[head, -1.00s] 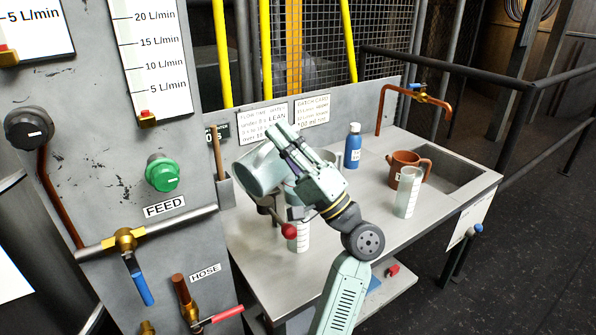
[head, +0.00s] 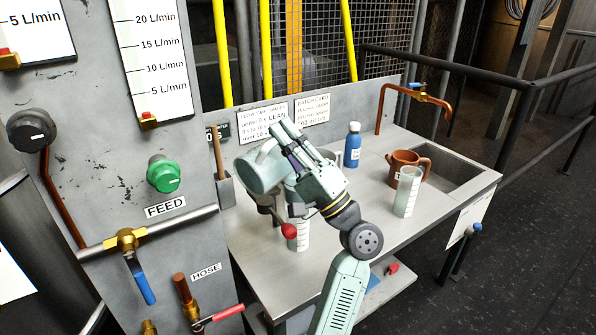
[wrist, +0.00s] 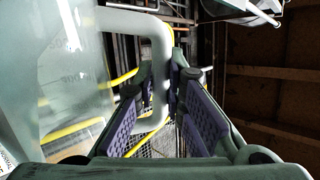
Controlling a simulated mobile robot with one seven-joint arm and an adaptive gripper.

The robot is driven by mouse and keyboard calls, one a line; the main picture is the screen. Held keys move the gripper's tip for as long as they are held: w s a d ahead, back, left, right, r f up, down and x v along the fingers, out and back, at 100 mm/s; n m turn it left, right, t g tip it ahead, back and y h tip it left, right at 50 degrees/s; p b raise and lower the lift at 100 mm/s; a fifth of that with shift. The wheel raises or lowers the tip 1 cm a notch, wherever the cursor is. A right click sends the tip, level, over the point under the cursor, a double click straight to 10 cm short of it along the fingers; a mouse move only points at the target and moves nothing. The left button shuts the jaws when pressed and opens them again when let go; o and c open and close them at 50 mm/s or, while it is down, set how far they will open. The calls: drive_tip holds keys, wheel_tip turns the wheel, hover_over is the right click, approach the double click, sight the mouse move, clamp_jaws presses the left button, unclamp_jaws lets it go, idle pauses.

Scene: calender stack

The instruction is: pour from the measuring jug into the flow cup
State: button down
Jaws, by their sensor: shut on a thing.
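The measuring jug (head: 257,171), a grey translucent vessel, is held up over the left part of the bench and tilted in the head view. My gripper (head: 288,143) is shut on its handle. In the wrist view the jug's clear wall (wrist: 70,85) fills the left side, and its pale handle (wrist: 158,60) passes between the purple-padded fingers (wrist: 165,115). Below the jug is a dark fitting that seems to be the flow cup (head: 266,203), mostly hidden by jug and gripper. I cannot see any liquid stream.
The bench front is clear.

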drive_tip(key=shift+w+d+r+m+t+h+p, duration=0.2)
drive_tip(key=shift+m+t+h+p, duration=0.1)
drive_tip(key=shift+m+t, duration=0.2)
drive_tip(key=shift+w+d+r+m+t+h+p, duration=0.15)
drive_tip(key=shift+m+t+h+p, duration=0.1)
drive_tip(key=shift+m+t, duration=0.25)
idle(0.5)
